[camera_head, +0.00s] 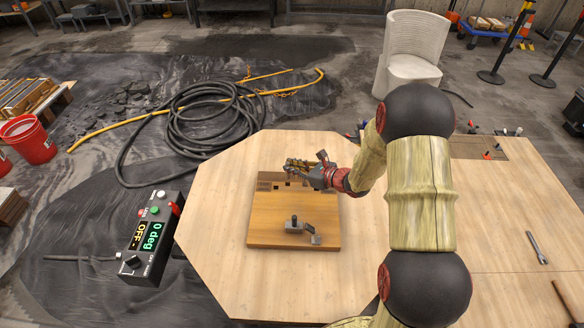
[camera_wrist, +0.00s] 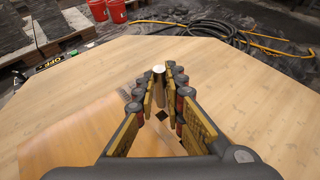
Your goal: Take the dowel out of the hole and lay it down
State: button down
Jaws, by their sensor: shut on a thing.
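A pale dowel with a round, light top (camera_wrist: 158,72) stands between the fingertips in the wrist view. My gripper (camera_wrist: 160,88) is shut on it. In the head view my gripper (camera_head: 292,166) reaches from the right over the far edge of a wooden board (camera_head: 270,238), and the dowel is hard to make out there. The dowel's lower end is hidden, so I cannot tell whether it is in a hole. A dark square opening (camera_wrist: 162,116) shows below the dowel, between the fingers. Small dark openings also show along the board's far strip.
The board lies on a pale octagonal tabletop (camera_head: 215,215), bare around it on the left and front. A dark knob (camera_head: 294,224) and small grey pieces (camera_head: 315,239) are on the board's near half. A control box (camera_head: 150,238) stands left. A wrench (camera_head: 537,247) lies far right.

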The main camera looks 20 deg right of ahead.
jog(key=shift+r, duration=0.15)
jog(key=shift+r+p, duration=1.7)
jog(key=shift+r, duration=1.25)
